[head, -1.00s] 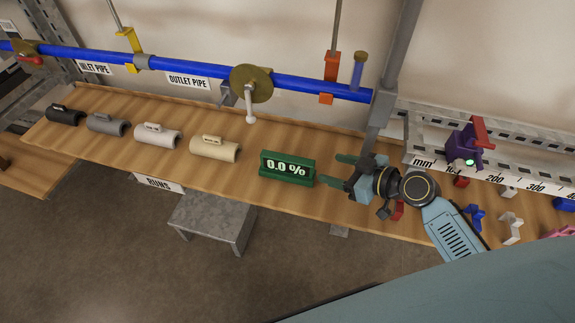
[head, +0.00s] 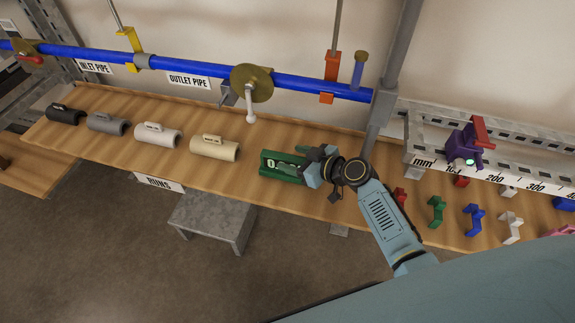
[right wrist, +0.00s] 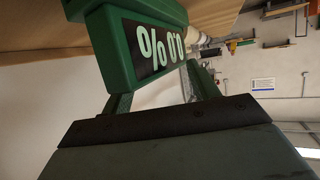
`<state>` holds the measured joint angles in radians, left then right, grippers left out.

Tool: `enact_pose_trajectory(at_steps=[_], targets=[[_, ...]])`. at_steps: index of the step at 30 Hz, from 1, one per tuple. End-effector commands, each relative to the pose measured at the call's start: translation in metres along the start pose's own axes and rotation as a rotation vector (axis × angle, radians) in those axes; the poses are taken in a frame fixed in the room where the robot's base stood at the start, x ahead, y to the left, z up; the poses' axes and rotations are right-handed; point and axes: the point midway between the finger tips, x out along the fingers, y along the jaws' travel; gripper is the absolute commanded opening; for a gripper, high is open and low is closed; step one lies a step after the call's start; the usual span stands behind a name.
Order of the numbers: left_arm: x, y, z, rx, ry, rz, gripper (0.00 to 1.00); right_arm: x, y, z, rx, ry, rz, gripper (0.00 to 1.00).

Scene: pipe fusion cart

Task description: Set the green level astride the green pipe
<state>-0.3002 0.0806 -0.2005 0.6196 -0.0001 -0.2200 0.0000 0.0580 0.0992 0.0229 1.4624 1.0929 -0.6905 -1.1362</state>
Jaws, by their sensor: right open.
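The green level (head: 268,172) with its percent display stands on the wooden bench, right of the cream pipe piece. My right gripper (head: 300,165) is open at the level's right end, its fingers reaching along the level and covering part of the display. In the right wrist view the level (right wrist: 118,48) is close, in front of the open fingers (right wrist: 160,95); I cannot tell whether they touch it. I see no green pipe; the long pipe (head: 200,67) along the wall is blue. My left gripper is not in view.
Black, grey, white and cream pipe pieces (head: 215,148) lie in a row on the bench (head: 190,180). A rail (head: 520,172) with a purple clamp (head: 462,147) stands to the right, with small coloured hooks (head: 473,218) before it. A grey post (head: 392,85) rises behind my right arm.

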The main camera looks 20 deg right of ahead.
Motion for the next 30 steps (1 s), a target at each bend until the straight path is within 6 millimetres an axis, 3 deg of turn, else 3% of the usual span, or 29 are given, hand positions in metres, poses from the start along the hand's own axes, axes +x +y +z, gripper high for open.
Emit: enact_pose_trajectory(at_steps=[8, 21, 30], targets=[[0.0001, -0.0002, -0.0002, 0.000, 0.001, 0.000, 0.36, 0.0023, 0.0004, 0.0001, -0.001, 0.000, 0.001, 0.59], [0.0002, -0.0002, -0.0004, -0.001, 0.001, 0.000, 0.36, 0.0021, -0.0001, 0.0011, 0.000, -0.002, 0.000, 0.01], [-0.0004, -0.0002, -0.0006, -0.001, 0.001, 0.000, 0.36, 0.0015, -0.0002, 0.0004, -0.001, -0.004, -0.001, 0.00]])
